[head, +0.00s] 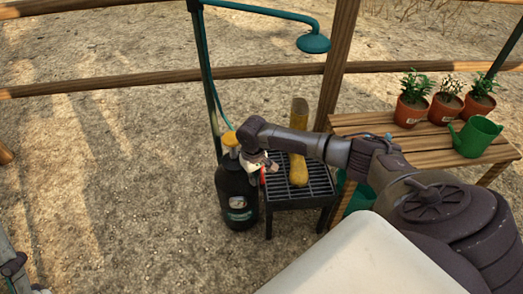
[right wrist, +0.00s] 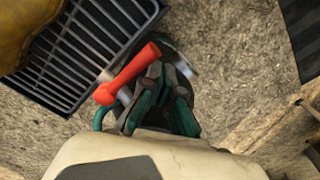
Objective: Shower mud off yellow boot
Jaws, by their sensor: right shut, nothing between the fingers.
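The yellow boot (head: 299,170) stands on a dark slatted grate (head: 318,190), its upper shaft brownish. Part of the boot also shows in the right wrist view (right wrist: 22,30), beside the grate's bars (right wrist: 88,40). A teal shower head (head: 313,43) hangs above and behind the boot; no water is visible. My right gripper (head: 265,166) is at the grate's left edge, between the boot and a black tank. In the right wrist view its fingers (right wrist: 160,85) are shut and empty beside a red lever (right wrist: 127,73). Only a piece of my left arm shows at the lower left.
The black tank (head: 237,195) with a yellow top stands left of the grate, close to the shower's teal pole (head: 209,85). A wooden bench (head: 425,147) at right holds potted plants (head: 411,108) and a green watering can (head: 475,136). Open dirt lies left.

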